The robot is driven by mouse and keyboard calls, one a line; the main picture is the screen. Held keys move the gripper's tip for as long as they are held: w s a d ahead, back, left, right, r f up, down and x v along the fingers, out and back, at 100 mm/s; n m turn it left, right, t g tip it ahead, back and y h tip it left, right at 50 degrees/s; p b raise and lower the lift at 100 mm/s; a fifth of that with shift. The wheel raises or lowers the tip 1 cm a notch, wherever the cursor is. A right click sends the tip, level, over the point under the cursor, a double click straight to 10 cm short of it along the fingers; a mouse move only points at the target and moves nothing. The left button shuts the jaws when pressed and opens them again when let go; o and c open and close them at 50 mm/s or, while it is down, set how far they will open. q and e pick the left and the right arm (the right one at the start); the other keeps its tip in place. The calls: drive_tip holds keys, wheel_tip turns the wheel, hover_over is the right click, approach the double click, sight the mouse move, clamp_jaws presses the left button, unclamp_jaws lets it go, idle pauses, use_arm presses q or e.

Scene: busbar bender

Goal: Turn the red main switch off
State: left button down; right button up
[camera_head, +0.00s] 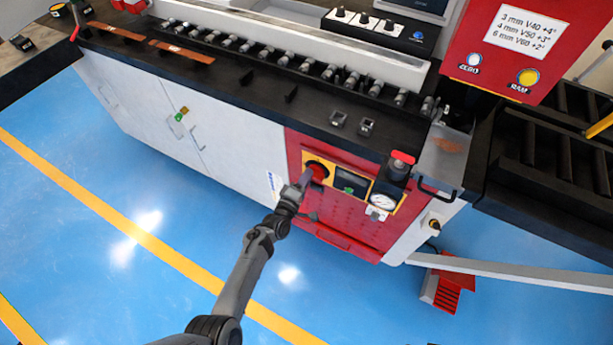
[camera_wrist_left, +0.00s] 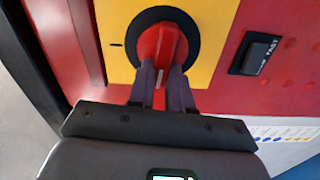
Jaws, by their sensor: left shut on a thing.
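The red main switch (camera_wrist_left: 161,44) is a rotary knob on a round black base, set on a yellow plate (camera_wrist_left: 217,25). In the left wrist view my left gripper (camera_wrist_left: 162,80) points straight at it, with its two fingers shut on the knob's sides. The knob's grip looks upright in that view. In the head view the switch (camera_head: 318,171) sits on the red front panel of the machine, partly hidden by my left gripper (camera_head: 306,178). My right gripper is in neither view.
A rocker switch marked FAST (camera_wrist_left: 255,54) is right of the knob. In the head view a pressure gauge (camera_head: 382,202) and a red-topped black part (camera_head: 401,162) are close by on the right. A red pedal (camera_head: 447,292) stands on the floor. The blue floor before the machine is clear.

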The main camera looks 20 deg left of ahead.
use_arm(q)
drive_tip(key=shift+n, duration=0.6)
drive_tip(key=shift+f, duration=0.1)
drive_tip(key=c, duration=1)
unclamp_jaws()
drive_tip(key=shift+c, duration=0.2)
drive_tip(key=shift+s, duration=0.15)
drive_tip(key=s+a+p, duration=0.1)
drive_tip(key=s+p, duration=0.2)
drive_tip(key=s, duration=0.7)
drive_tip(key=shift+s, duration=0.25)
